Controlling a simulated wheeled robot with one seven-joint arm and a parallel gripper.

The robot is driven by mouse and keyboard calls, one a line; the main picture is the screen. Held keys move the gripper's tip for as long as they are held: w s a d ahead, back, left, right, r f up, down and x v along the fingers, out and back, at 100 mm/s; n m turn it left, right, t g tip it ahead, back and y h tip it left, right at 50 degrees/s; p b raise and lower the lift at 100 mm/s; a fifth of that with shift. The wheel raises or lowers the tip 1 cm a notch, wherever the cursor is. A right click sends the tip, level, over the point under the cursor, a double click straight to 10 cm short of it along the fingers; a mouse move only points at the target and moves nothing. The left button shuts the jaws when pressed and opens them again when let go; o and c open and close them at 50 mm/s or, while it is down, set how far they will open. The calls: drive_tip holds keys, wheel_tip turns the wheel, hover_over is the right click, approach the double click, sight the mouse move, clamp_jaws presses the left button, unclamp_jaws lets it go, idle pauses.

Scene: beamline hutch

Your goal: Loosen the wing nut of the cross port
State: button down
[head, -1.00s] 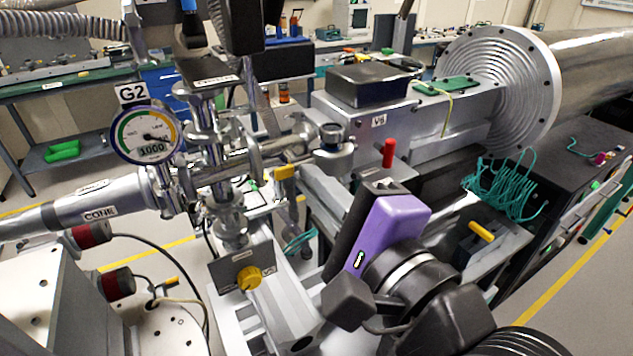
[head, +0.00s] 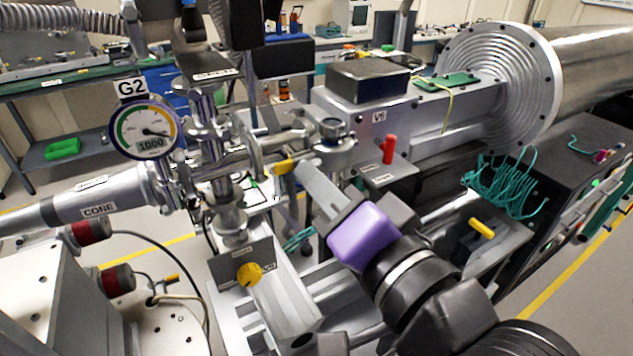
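The metal cross (head: 208,120) stands left of centre in the head view, with pipe arms running left and right and clamps around its joints. A clamp ring (head: 252,146) sits on its right arm. A small yellow piece (head: 284,167) shows below that arm; I cannot tell whether it is the wing nut. My gripper (head: 303,172) is right of the cross, its grey finger reaching up and left from the purple wrist, its tip by the yellow piece in the picture. The fingers overlap, so their gap and any contact are hidden.
A round dark knob (head: 333,128) is just above my gripper. A red handle (head: 388,149) stands to the right on the grey valve body. The gauge (head: 145,128) and cone (head: 98,204) are left. A yellow knob (head: 248,274) is below the cross.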

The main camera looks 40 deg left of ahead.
drive_tip(key=n+b, duration=0.2)
drive_tip(key=n, duration=0.3)
drive_tip(key=n+b, duration=0.2)
drive_tip(key=n, duration=0.2)
drive_tip(key=shift+w+f+n, duration=0.1)
drive_tip(key=shift+f+n, duration=0.1)
drive_tip(key=shift+n, duration=0.2)
idle(0.4)
drive_tip(key=c, duration=1.6)
unclamp_jaws()
drive_tip(key=shift+w, duration=0.1)
drive_tip(key=shift+c, duration=0.2)
drive_tip(key=shift+d, duration=0.1)
drive_tip(key=b+v, duration=0.1)
drive_tip(key=v, duration=0.6)
drive_tip(key=shift+s+d, duration=0.2)
drive_tip(key=shift+d, duration=0.05)
drive_tip(key=shift+r, duration=0.15)
